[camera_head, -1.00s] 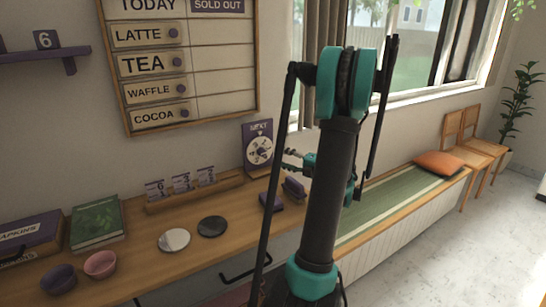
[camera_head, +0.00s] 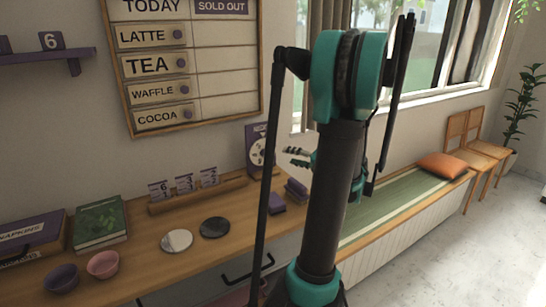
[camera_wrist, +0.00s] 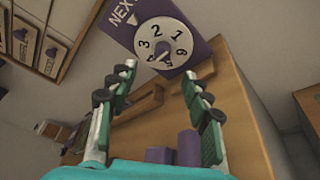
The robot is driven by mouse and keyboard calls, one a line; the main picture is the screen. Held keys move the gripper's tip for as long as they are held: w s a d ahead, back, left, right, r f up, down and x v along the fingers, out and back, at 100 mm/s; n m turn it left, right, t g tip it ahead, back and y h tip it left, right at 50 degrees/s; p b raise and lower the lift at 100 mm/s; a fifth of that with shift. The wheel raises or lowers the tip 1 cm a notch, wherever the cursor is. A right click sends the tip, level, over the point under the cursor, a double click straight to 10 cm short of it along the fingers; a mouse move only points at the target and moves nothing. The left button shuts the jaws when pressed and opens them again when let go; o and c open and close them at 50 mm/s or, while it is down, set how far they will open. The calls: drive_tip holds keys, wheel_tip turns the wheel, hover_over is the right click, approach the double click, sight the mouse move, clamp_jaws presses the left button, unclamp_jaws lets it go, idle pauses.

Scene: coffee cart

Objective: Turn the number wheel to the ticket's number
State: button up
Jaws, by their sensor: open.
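The number wheel (camera_wrist: 163,42) is a white disc with dark digits on an upright purple board marked NEXT (camera_wrist: 124,14). In the head view the wheel (camera_head: 257,152) is partly behind my arm's thin rod. My gripper (camera_wrist: 158,76) is open and empty, its fingers below and either side of the wheel, apart from it. It also shows in the head view (camera_head: 296,157). Numbered tickets (camera_head: 184,183) stand in a wooden rack; they seem to read 6, 3 and 2.
Purple blocks (camera_head: 277,203) lie on the counter below the wheel. Two round coasters (camera_head: 214,227), two small bowls (camera_head: 103,264), a green book (camera_head: 99,222) and a napkin box (camera_head: 32,238) occupy the left. A bench with a green mat (camera_head: 395,205) runs right.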

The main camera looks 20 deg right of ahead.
drive_tip(key=s+a+r+n+h, duration=0.2)
drive_tip(key=s+r+n+h, duration=0.2)
drive_tip(key=n, duration=0.2)
drive_tip(key=n+g, duration=0.1)
drive_tip(key=n, duration=0.1)
approach(267, 154)
drive_tip(key=x, duration=0.9)
clamp_jaws()
idle(0.4)
